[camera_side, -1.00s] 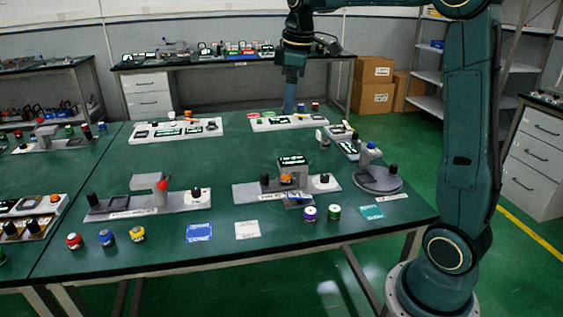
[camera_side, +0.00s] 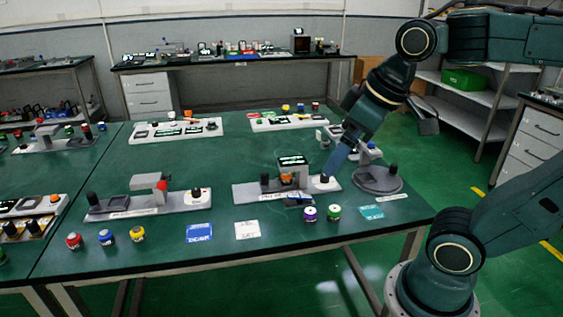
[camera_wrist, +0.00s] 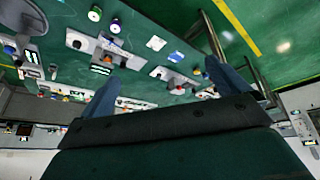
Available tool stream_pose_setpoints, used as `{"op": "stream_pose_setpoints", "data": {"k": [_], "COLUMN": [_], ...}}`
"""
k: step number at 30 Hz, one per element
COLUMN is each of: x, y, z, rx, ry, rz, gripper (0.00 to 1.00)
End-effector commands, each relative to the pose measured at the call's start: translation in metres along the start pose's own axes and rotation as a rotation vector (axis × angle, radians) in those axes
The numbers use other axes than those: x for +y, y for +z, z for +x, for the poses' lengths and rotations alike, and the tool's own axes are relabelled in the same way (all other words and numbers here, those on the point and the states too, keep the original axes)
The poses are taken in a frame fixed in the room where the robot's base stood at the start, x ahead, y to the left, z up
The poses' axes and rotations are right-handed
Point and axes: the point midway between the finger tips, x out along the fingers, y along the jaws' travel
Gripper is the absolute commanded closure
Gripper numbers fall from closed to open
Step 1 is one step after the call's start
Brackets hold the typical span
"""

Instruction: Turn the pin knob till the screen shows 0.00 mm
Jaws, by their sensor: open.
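The grey fixture (camera_side: 245,192) on the front right of the green table carries a small lit screen (camera_side: 292,160) over an orange part (camera_side: 287,180). Its reading is too small to make out. At its right end is a white block with a dark knob (camera_side: 325,180). My gripper (camera_side: 328,174) points down at this end in the side view, close to the knob; I cannot tell whether it touches. In the wrist view my gripper (camera_wrist: 161,71) has its blue fingers wide apart with nothing held, and the screen (camera_wrist: 101,68) shows left of centre.
A purple jar (camera_side: 310,214) and a green jar (camera_side: 334,212) stand in front of the fixture. A round grey stand (camera_side: 380,182) is close on the right. Another fixture (camera_side: 160,203) is to the left. Flat cards (camera_side: 247,230) lie near the front edge.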

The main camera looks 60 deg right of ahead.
Motion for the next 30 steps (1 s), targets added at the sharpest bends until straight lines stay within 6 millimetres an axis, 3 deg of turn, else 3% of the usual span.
{"op": "stream_pose_setpoints", "data": {"k": [6,13,14,18,21,30], "x": [-0.013,-0.015,-0.015,-0.014,-0.011,0.013], "y": [0.033,0.041,0.041,0.038,0.032,-0.009], "z": [0.006,0.009,0.009,0.009,0.009,0.012], "rx": [0.041,0.050,0.050,0.047,0.039,-0.023], "ry": [-0.017,-0.022,-0.022,-0.019,-0.014,0.018], "rz": [0.063,0.084,0.084,0.082,0.078,0.052], "gripper": [0.00,0.00,0.06,0.33,0.48,0.48]}}
